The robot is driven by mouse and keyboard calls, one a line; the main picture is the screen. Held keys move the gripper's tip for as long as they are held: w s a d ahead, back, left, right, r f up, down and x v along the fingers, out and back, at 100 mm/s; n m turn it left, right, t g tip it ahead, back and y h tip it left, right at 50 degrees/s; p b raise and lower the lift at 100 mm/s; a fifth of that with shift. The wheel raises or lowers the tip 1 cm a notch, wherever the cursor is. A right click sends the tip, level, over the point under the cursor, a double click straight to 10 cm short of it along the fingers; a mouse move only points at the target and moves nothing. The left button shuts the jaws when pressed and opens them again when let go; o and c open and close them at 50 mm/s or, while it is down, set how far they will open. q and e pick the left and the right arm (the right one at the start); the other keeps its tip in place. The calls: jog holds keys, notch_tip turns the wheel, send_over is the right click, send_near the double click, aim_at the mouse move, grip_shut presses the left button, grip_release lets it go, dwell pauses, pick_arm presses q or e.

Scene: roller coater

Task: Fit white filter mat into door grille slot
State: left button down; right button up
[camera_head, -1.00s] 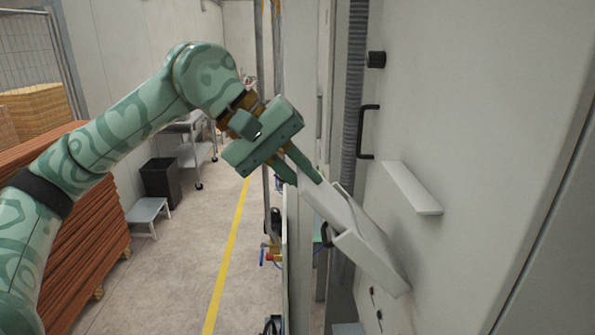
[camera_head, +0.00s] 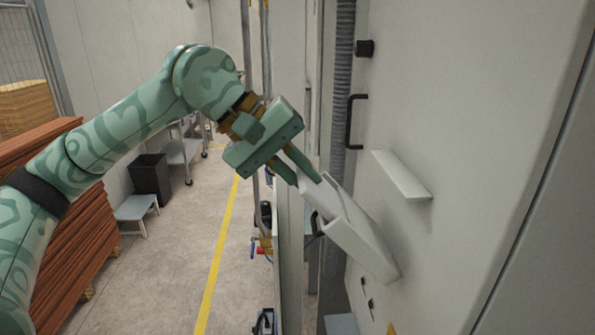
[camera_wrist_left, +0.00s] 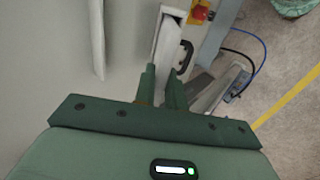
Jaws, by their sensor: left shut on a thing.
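My left gripper (camera_head: 303,168) is shut on the near end of the white filter mat (camera_head: 318,193), a thin pale slab. The mat slants down to the right, toward the white grille housing (camera_head: 365,243) on the grey door (camera_head: 455,130). Its far part lies at or inside the housing's open side; how deep it sits is hard to tell. In the left wrist view, the fingers (camera_wrist_left: 161,88) pinch the mat (camera_wrist_left: 168,46), which runs up into the narrow housing. My right gripper is not in view.
A white ledge (camera_head: 402,176) juts from the door above the housing. A black handle (camera_head: 353,122) and a dark knob (camera_head: 364,48) are on the door. A grey upright edge stands left of the housing. Open floor with a yellow line (camera_head: 218,258) lies further left.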

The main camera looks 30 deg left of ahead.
aim_at(329, 194)
pick_arm(q)
jog(key=shift+b+x, duration=1.15)
jog(key=shift+x, duration=2.05)
jog(key=c, duration=1.4)
grip_release()
jog(key=b+v, duration=0.1)
jog(key=v, duration=1.5)
jog(key=shift+a+r, duration=0.15)
